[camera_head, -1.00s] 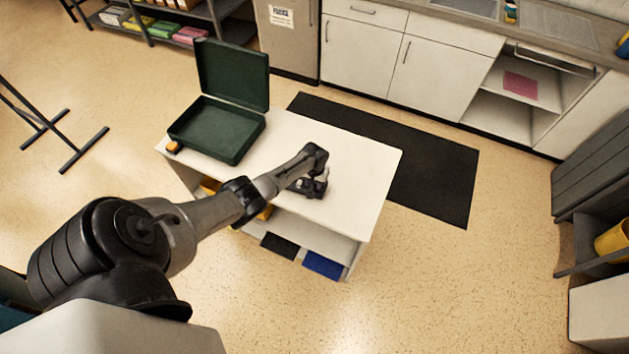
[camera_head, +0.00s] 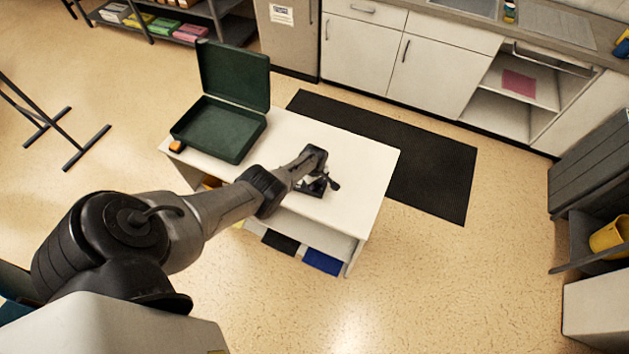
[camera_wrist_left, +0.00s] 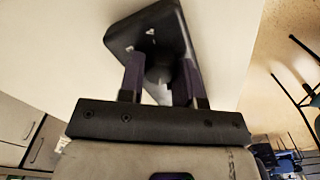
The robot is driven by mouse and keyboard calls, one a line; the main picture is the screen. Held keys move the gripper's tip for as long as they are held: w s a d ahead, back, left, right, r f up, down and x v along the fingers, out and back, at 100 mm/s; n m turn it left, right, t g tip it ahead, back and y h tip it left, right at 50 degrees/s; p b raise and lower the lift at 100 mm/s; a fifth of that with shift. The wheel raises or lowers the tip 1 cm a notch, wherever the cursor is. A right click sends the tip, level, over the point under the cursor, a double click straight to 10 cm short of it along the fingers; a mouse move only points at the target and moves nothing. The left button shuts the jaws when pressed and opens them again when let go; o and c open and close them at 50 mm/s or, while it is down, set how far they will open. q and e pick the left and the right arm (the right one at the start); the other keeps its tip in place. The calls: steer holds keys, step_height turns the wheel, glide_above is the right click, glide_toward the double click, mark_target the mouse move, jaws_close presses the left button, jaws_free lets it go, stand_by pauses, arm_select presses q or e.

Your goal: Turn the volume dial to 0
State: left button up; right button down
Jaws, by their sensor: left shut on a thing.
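A small black device (camera_head: 316,188) sits on the white table, partly hidden by my left wrist. In the left wrist view its dark, rounded face (camera_wrist_left: 148,32) shows two small pale marks. A dark round dial (camera_wrist_left: 160,74) stands out from that face. My left gripper (camera_head: 320,180) is over the device. In the wrist view its two fingers (camera_wrist_left: 160,67) are on either side of the dial and shut on it. The dial's setting cannot be read. My right gripper is not in view.
The white table (camera_head: 365,165) has clear top around the device. An open green case (camera_head: 222,128) and a small orange thing (camera_head: 176,146) are at its left. A black mat (camera_head: 430,165) lies on the floor behind. Cabinets line the back.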

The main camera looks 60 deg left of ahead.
arm_select(q)
steer(key=n, duration=0.3)
steer(key=shift+n, duration=1.9)
steer(key=o, duration=0.6)
steer(key=shift+o, duration=0.2)
step_height(320, 180, up, 14)
steer(key=p, duration=1.1)
